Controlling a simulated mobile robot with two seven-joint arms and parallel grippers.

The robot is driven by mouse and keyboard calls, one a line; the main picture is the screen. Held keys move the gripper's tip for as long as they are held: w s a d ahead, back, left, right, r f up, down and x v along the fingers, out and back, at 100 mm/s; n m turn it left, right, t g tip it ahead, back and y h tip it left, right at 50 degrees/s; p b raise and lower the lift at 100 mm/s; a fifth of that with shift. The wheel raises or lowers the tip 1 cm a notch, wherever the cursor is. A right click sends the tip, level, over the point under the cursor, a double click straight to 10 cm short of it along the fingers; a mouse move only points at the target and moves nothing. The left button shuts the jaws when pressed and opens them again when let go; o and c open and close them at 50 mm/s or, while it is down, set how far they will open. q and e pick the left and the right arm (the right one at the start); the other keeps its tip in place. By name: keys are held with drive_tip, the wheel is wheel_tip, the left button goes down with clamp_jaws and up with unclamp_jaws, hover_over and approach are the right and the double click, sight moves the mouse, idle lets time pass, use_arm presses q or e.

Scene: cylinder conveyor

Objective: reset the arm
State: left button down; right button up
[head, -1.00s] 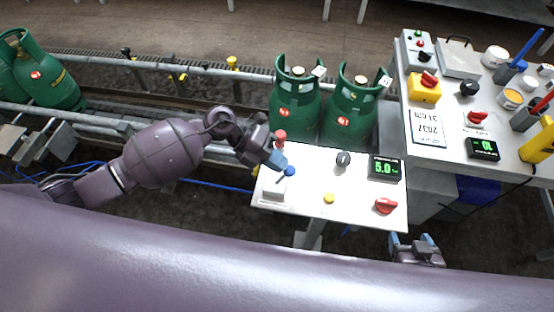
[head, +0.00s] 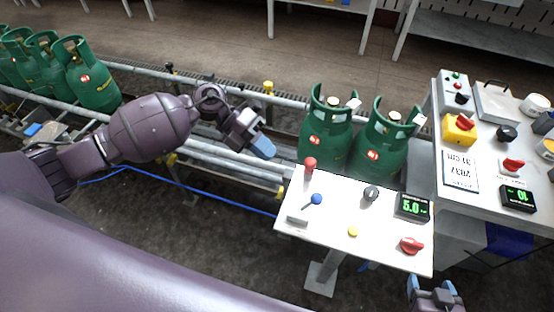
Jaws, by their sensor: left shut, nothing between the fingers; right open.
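My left gripper (head: 262,143) is shut and empty. Its blue-tipped fingers hang over the conveyor rail, left of the white control panel (head: 338,238) and apart from it. My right gripper (head: 433,281) shows at the bottom right, below the panel's front right corner, with its blue fingertips apart and nothing between them. The panel carries a red-topped lever (head: 310,165), a blue-knobbed lever (head: 316,199), a dark knob (head: 371,193), a yellow button (head: 352,231), a red switch (head: 411,245) and a display (head: 413,206) reading 5.0.
Two green cylinders (head: 327,135) (head: 386,143) stand on the conveyor behind the panel. More green cylinders (head: 93,85) stand at the far left. A second console (head: 500,185) with switches, containers and a display stands at the right. The conveyor rail (head: 200,72) is free between the cylinder groups.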

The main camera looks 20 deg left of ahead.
use_arm(q)
drive_tip(key=shift+a+r, duration=0.15)
use_arm(e)
drive_tip(key=shift+s+f, duration=0.15)
drive_tip(key=shift+s+f, duration=0.1)
drive_tip(key=shift+s, duration=0.2)
drive_tip(key=shift+w, duration=0.1)
use_arm(q)
drive_tip(key=w+r+n+t+h, duration=0.1)
drive_tip(key=w+r+n+t, duration=0.8)
drive_tip(key=n+t, duration=0.85)
drive_tip(key=s+a+f+n+y, duration=0.3)
drive_tip(key=a+f+n+y, duration=0.1)
drive_tip(key=f+n+y, duration=0.15)
drive_tip(key=s+a+f+n+y, duration=0.3)
drive_tip(key=f+n+y, duration=0.1)
drive_tip(key=f+n, duration=0.3)
drive_tip(key=s+a+f+n+g+y, duration=0.1)
drive_tip(key=s+a+f+n, duration=0.1)
drive_tip(key=s+f, duration=0.4)
drive_tip(key=s+a+f+n+g+y, duration=0.2)
drive_tip(key=s+f+n, duration=0.2)
drive_tip(key=s, duration=0.8)
wheel_tip(320, 180, down, 3)
drive_tip(key=shift+s+a+r, duration=0.15)
drive_tip(key=shift+a, duration=0.05)
use_arm(e)
drive_tip(key=shift+w+r, duration=0.35)
drive_tip(key=shift+w, duration=0.05)
